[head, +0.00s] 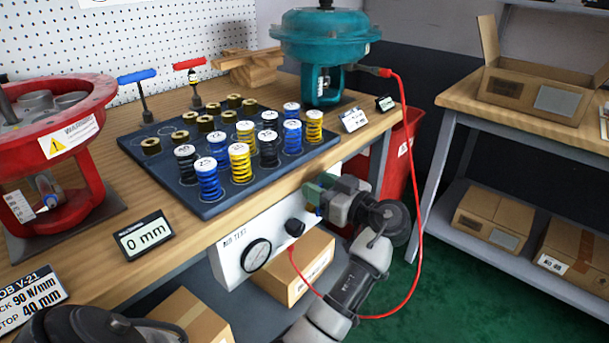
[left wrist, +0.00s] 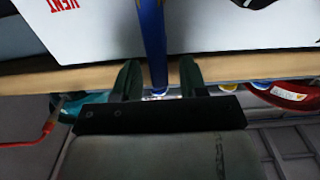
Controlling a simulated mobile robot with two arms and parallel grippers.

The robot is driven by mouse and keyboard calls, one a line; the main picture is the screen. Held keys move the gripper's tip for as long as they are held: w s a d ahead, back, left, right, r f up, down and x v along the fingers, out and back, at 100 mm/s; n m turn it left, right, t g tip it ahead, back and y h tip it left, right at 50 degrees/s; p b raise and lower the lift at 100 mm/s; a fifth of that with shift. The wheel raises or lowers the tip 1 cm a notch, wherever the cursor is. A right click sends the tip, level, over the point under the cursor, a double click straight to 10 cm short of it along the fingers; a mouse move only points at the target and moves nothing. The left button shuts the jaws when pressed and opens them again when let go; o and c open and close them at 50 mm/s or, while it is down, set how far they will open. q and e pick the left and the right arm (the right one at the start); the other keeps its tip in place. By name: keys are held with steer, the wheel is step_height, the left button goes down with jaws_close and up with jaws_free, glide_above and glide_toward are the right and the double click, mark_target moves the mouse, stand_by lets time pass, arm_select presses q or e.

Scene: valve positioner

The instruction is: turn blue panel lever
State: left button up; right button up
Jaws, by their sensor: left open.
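The blue panel lever (left wrist: 153,45) shows in the left wrist view as an upright blue bar in front of the white panel (left wrist: 90,30). My left gripper (left wrist: 158,80) is open, with one green finger on each side of the bar. I cannot tell whether either finger touches it. In the head view my left gripper (head: 318,192) is at the right part of the white panel (head: 228,262) under the bench edge. My right gripper is not in view.
The panel carries a gauge (head: 256,255) and a black knob (head: 295,227). A red hose (head: 415,200) hangs from the teal actuator (head: 325,40) down past my arm. A cardboard box (head: 300,268) stands below. The bench top holds a spring tray (head: 215,205) and a red valve body (head: 95,170).

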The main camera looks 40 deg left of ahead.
arm_select(q)
steer(key=shift+a, duration=0.1)
jaws_close()
stand_by(0.3)
